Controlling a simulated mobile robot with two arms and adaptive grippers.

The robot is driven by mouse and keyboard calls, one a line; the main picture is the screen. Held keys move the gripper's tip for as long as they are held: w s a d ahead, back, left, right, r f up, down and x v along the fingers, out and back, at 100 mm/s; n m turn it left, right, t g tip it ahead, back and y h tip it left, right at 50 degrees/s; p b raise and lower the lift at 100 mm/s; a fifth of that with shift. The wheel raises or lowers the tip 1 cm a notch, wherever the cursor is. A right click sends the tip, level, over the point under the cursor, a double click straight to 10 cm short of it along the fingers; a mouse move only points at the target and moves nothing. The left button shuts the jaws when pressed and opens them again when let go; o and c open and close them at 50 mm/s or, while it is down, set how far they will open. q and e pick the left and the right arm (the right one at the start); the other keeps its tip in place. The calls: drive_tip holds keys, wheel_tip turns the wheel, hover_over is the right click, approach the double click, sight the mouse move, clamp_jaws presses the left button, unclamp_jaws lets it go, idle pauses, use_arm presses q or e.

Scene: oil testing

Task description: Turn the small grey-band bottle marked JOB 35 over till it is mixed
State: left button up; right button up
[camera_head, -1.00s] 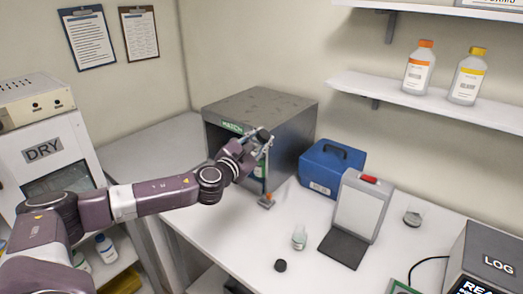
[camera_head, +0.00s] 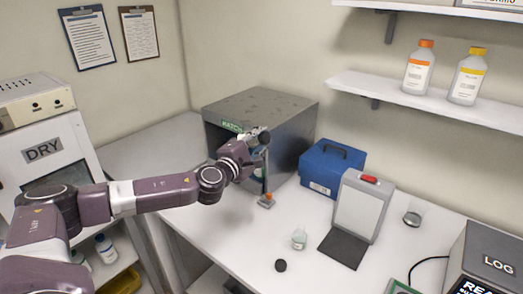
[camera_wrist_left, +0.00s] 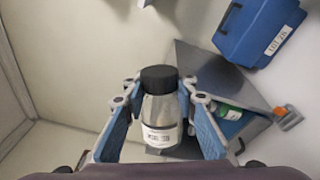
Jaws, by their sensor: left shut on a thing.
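In the head view the bottle is mostly hidden by the gripper. My right gripper is not in view.
A blue case (camera_head: 331,168), a small glass jar (camera_head: 299,239), a loose black cap (camera_head: 281,265) and a propped panel (camera_head: 358,207) are to the right.

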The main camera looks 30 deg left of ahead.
use_arm(q)
drive_tip(key=m, duration=0.6)
drive_tip(key=shift+m, duration=0.4)
drive_tip(key=n+b, duration=0.1)
drive_tip(key=n, duration=0.3)
drive_tip(key=shift+f, duration=0.1)
drive_tip(key=n, duration=0.3)
drive_tip(key=n+b, duration=0.1)
drive_tip(key=n, duration=0.2)
drive_tip(key=n+b, duration=0.1)
drive_tip(key=n, duration=0.2)
drive_tip(key=shift+n, duration=0.4)
